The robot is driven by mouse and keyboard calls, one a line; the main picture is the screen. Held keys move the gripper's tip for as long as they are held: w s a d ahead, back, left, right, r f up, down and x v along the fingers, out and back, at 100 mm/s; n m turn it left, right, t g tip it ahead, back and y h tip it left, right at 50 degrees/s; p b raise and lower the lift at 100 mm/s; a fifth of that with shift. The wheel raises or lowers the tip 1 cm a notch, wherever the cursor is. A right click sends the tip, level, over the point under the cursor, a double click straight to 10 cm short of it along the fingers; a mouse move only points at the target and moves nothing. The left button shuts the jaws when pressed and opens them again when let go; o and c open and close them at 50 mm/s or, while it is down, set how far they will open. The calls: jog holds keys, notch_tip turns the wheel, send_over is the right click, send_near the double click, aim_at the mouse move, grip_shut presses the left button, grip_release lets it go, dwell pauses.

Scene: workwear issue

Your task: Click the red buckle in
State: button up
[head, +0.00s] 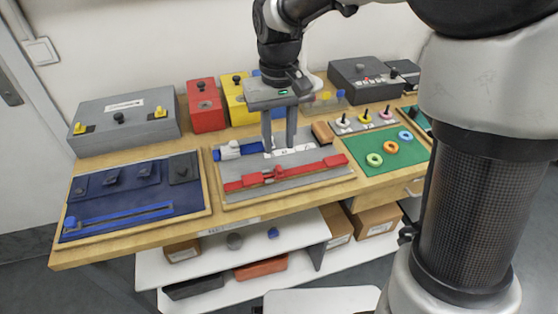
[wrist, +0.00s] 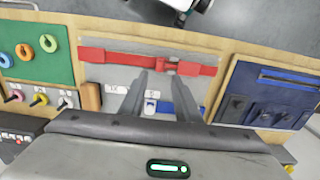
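The red buckle (head: 273,174) lies on a red strap across the grey board (head: 310,178) at the table's middle. It also shows in the wrist view (wrist: 167,66), beyond my fingertips. I cannot tell whether its two halves are fully joined. My gripper (head: 280,147) points down over the board, behind the red strap. In the wrist view my gripper (wrist: 160,85) has its fingers apart with nothing held between them. A white buckle piece (wrist: 151,103) shows between the fingers, lower on the board. My fingers partly hide the strips behind them.
A blue buckle strip (head: 240,150) lies behind the red strap. A blue mat (head: 130,195) is on the left, a green board with rings (head: 375,175) on the right. Grey (head: 125,120), red (head: 205,105) and yellow (head: 237,100) boxes stand along the wall.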

aim_at(279, 167)
notch_tip(279, 167, down, 7)
jog(key=shift+f+b, duration=0.15)
jog(key=shift+b, duration=0.45)
grip_shut()
